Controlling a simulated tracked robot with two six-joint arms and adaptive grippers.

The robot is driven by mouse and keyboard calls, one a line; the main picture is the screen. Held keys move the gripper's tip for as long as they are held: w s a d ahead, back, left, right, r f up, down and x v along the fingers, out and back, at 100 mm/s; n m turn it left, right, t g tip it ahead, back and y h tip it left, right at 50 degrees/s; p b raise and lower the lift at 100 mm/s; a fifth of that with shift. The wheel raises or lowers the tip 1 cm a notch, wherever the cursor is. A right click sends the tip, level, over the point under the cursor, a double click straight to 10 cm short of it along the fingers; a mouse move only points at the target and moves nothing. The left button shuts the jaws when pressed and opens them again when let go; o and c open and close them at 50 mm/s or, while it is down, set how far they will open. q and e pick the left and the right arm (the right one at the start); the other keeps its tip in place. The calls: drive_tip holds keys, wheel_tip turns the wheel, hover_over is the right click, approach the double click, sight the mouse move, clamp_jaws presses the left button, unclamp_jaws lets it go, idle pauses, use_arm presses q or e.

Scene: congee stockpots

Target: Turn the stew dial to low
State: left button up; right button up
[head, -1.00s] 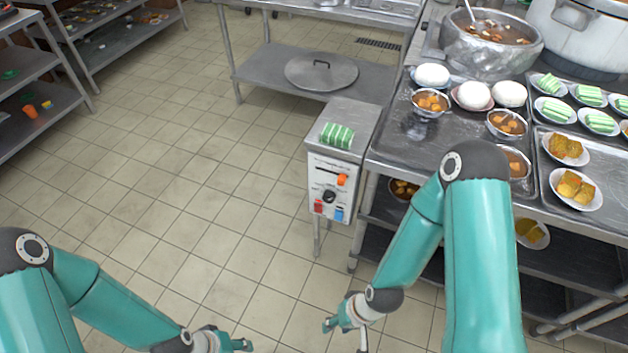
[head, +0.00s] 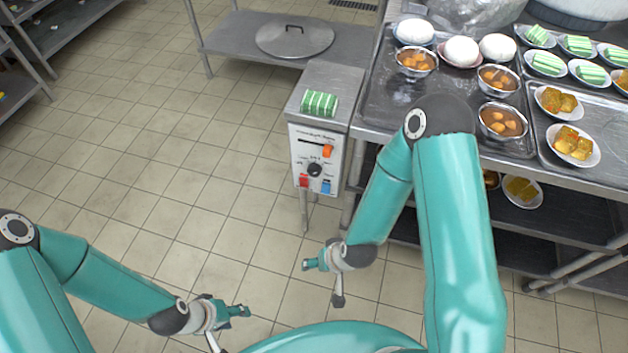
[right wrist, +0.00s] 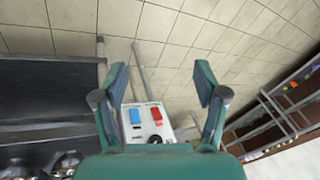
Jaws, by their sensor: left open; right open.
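The black stew dial (head: 314,170) is on the white front panel of a grey metal control box (head: 318,138) beside the steel counter. I cannot read which mark the dial points to. An orange switch (head: 327,151) is above it, with a red button (head: 303,180) and a blue button (head: 325,187) below. The dial (right wrist: 155,140) shows inverted in the right wrist view, partly hidden by my gripper. My right gripper (head: 322,283) is open and empty, in front of and below the panel, apart from it. My left gripper (head: 231,328) is open and empty, lower left.
The counter (head: 440,110) to the right holds bowls, buns and plates of food. A low steel shelf (head: 225,38) with a round lid (head: 294,37) stands behind. The tiled floor left of the box is clear.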

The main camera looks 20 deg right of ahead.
drive_tip(key=w+f+t+h+b, duration=0.2)
drive_tip(key=w+f+t+b, duration=0.1)
drive_tip(key=w+f+b, duration=0.4)
drive_tip(key=m+t+h+b, duration=0.4)
drive_tip(key=t+h+b, duration=0.6)
drive_tip(key=b, duration=1)
approach(313, 174)
drive_tip(key=shift+g+h, duration=0.4)
drive_tip(key=shift+g, duration=0.2)
drive_tip(key=b+x, duration=0.1)
drive_tip(key=x, duration=0.2)
drive_tip(key=b+x, duration=0.1)
drive_tip(key=x, duration=0.2)
drive_tip(key=b+x, duration=0.1)
drive_tip(key=x, duration=0.2)
drive_tip(key=shift+w+r, duration=0.15)
drive_tip(key=shift+w, duration=0.35)
use_arm(q)
wheel_tip(313, 174, down, 33)
drive_tip(key=shift+r, duration=0.15)
use_arm(e)
drive_tip(key=shift+a, duration=0.1)
